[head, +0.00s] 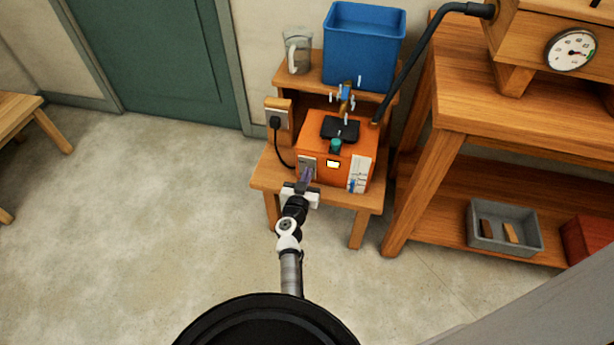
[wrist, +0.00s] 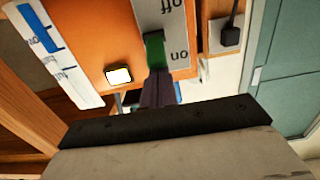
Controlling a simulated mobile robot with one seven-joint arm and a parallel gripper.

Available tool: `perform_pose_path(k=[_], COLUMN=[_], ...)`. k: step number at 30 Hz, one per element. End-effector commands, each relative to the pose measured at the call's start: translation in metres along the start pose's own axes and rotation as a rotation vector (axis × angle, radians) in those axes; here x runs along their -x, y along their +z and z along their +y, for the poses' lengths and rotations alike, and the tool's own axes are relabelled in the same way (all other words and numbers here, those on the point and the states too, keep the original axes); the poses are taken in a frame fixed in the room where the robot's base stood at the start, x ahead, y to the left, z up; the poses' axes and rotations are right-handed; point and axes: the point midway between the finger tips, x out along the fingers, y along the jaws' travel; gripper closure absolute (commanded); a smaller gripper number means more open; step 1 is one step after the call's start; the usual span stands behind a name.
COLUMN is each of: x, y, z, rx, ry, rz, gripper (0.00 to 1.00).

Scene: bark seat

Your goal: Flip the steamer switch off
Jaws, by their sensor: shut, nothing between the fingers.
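The steamer is an orange box (head: 312,140) on a small wooden stand in the head view. Its pale switch plate (head: 308,162) is at the left of its front face, partly behind my gripper (head: 305,176). In the wrist view the plate (wrist: 176,30) carries upside-down "off" and "on" labels. The green switch (wrist: 154,50) sits beside them, its visible end close to "on". My gripper (wrist: 158,88) is shut and empty, its tips at the switch's lower end in the wrist view; I cannot tell whether they touch. A small square lamp (wrist: 118,76) is lit.
A white-and-blue gauge (head: 359,172) is on the front's right. A wall socket (head: 278,117) with a black plug and cable is left of the steamer. A blue tank (head: 362,45) stands behind. A wooden bench (head: 450,160) is close on the right. Floor on the left is clear.

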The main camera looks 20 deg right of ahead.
Motion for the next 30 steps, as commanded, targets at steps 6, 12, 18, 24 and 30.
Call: perform_pose_path(k=[6, 12, 18, 24, 30], x=[0.003, 0.004, 0.005, 0.002, -0.002], y=[0.007, 0.011, 0.015, 0.021, 0.022], z=[-0.001, 0.0, -0.002, -0.004, -0.007], rx=[0.0, -0.001, 0.001, 0.0, 0.0], ry=[-0.001, 0.0, -0.001, 0.0, -0.001], rz=[0.031, 0.03, 0.03, 0.03, 0.03], gripper=[1.0, 1.0, 1.0, 1.0, 1.0])
